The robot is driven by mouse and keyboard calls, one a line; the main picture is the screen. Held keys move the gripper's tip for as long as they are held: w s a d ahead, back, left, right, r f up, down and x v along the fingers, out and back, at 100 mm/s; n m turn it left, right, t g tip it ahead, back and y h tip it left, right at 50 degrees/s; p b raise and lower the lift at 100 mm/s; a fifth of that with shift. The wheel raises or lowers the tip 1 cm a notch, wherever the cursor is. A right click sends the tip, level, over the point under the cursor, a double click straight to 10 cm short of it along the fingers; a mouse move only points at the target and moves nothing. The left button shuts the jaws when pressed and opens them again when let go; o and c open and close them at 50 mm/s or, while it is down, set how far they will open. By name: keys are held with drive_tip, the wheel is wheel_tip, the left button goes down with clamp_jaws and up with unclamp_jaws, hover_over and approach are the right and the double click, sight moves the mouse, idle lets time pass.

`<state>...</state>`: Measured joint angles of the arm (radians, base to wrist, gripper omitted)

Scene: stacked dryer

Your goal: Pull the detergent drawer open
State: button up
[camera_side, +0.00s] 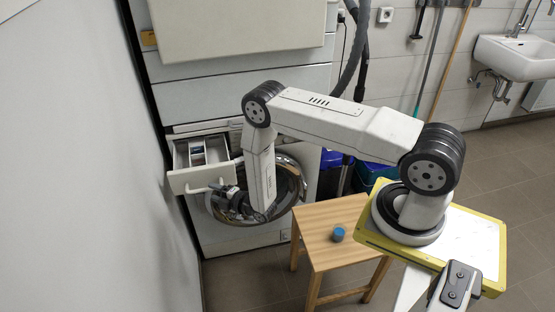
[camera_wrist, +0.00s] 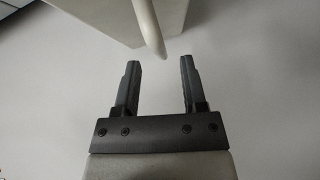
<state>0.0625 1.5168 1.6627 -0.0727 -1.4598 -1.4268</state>
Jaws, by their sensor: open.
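The detergent drawer (camera_side: 188,181) stands pulled out from the upper left of the washing machine, and its inner compartments (camera_side: 197,152) show from above. My gripper (camera_side: 219,190) is in front of the drawer's face, near its lower right. In the wrist view my gripper (camera_wrist: 160,65) is open and empty. The pale drawer handle (camera_wrist: 149,25) shows just beyond the fingertips, its rounded end pointing toward the gap between them. The drawer's front (camera_wrist: 105,18) is behind it. I see no contact between the fingers and the handle.
The washing machine's round door (camera_side: 291,180) is below and right of the drawer, behind my arm. A wooden stool (camera_side: 318,222) with a blue cap (camera_side: 338,234) stands in front. A grey wall (camera_side: 90,150) runs close along the left. The stacked dryer (camera_side: 235,90) is above.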

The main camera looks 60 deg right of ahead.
drive_tip(key=shift+s+r, duration=0.15)
drive_tip(key=shift+s, duration=0.75)
drive_tip(key=shift+s+r, duration=0.15)
drive_tip(key=shift+s, duration=0.75)
wheel_tip(320, 180, up, 14)
drive_tip(key=m+g, duration=0.7)
drive_tip(key=m, duration=0.1)
drive_tip(key=s+a+r+m+g, duration=0.1)
drive_tip(key=s+r+m+g, duration=0.2)
drive_tip(key=s, duration=0.6)
drive_tip(key=s+a+r+m+g, duration=0.1)
drive_tip(key=s+r+m+g, duration=0.2)
drive_tip(key=s+r+m, duration=0.2)
drive_tip(key=s+r, duration=0.3)
drive_tip(key=s, duration=0.2)
drive_tip(key=shift+g, duration=0.3)
